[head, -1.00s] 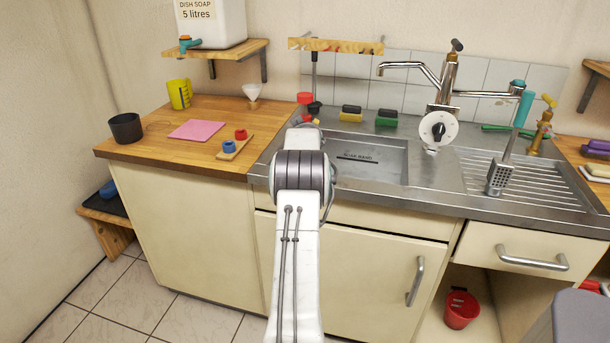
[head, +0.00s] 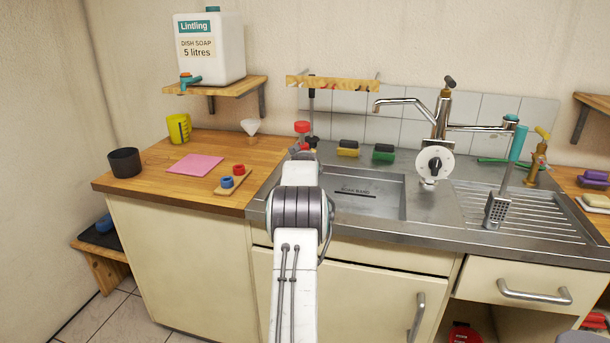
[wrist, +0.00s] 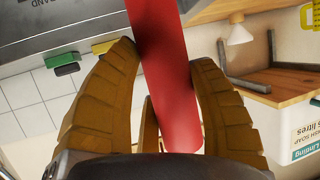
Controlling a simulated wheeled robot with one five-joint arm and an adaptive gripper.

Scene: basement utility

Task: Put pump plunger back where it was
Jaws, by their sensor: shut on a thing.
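My gripper (wrist: 163,55) has its ochre fingers closed on a smooth red cylinder (wrist: 172,95), seen close up in the wrist view. The cylinder runs out past the fingertips, and its far end is cut off by the top of the picture. I cannot tell for sure whether it is the pump plunger. In the head view a red top (head: 302,127) shows just above the end of my arm, over the left back of the sink unit. There my arm hides most of the gripper and what lies below.
A black-handled tool (head: 311,100) hangs at the wooden rack (head: 332,83). A soap canister (head: 222,50) sits on a shelf. A pink cloth (head: 195,163) lies left.

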